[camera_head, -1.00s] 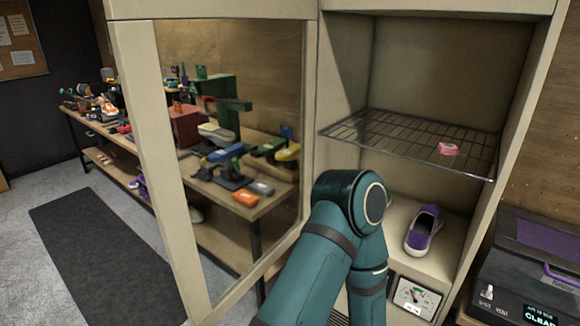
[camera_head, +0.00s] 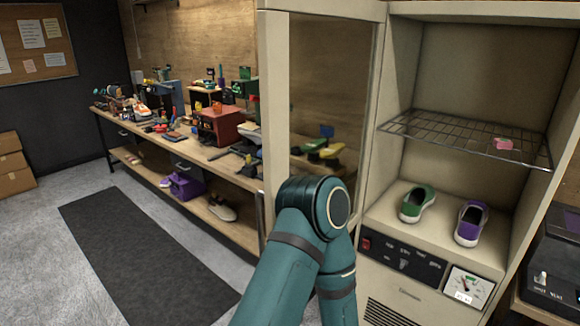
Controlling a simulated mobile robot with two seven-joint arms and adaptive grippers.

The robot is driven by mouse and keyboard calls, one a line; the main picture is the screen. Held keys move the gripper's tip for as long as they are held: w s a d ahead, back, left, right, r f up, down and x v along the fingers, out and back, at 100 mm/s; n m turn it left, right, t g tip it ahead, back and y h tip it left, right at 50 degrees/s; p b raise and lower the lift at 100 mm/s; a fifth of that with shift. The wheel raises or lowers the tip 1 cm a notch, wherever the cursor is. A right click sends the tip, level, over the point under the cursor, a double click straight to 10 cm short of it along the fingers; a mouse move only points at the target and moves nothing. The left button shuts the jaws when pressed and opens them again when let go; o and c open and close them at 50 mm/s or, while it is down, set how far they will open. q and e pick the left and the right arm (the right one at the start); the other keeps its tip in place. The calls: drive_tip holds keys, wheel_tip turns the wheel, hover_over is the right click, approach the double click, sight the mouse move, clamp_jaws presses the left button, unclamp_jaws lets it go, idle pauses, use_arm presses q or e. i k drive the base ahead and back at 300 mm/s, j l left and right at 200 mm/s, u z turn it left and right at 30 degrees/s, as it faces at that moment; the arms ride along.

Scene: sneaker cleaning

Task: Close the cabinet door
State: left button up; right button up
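The cabinet (camera_head: 470,60) stands open at the right, with a beige frame. Its glass-paned door (camera_head: 273,110) is swung out to the left, and the workbench shows through or beside the pane. Inside, a green shoe (camera_head: 416,203) and a purple shoe (camera_head: 470,224) stand on the cabinet floor. A pink item (camera_head: 502,144) lies on the wire shelf (camera_head: 440,133). A teal arm of mine rises from the bottom in front of the door's lower part and the cabinet's left side. Neither gripper shows; the arm's far end is hidden behind its own elbow.
A long workbench (camera_head: 215,155) with tools and a red box (camera_head: 220,125) runs along the back wall. A dark mat (camera_head: 140,250) lies on open grey floor at the left. A dark machine (camera_head: 550,265) stands right of the cabinet. Boxes (camera_head: 14,160) are stacked at far left.

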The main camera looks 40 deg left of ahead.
sight(273, 16)
drive_tip(key=k+j, duration=0.1)
drive_tip(key=j, duration=0.2)
drive_tip(key=k+j, duration=0.1)
drive_tip(key=j, duration=0.2)
drive_tip(key=k+j+u, duration=0.1)
drive_tip(key=j, duration=0.2)
drive_tip(key=i+j+z, duration=0.1)
drive_tip(key=j+z, duration=0.15)
drive_tip(key=j, duration=0.7)
